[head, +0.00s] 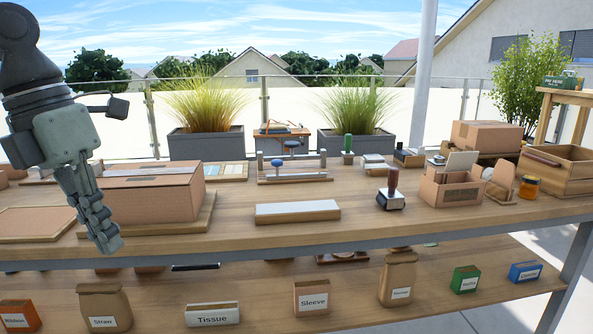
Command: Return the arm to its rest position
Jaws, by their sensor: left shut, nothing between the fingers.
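My left gripper (106,240) hangs down at the left of the head view, in front of the table's front edge. Its fingers point downward and are closed together with nothing held. My left arm comes in from the upper left above it. The gripper partly covers the left end of a cardboard box (150,198) on the table; whether they touch I cannot tell. My right gripper is not in view.
The wooden table (380,228) carries a white-topped block (297,210), a dark stamp (391,191), an open carton (450,188), a honey jar (529,187) and a wooden crate (560,167). A lower shelf (350,308) holds labelled boxes and bags. Bare tabletop lies front centre.

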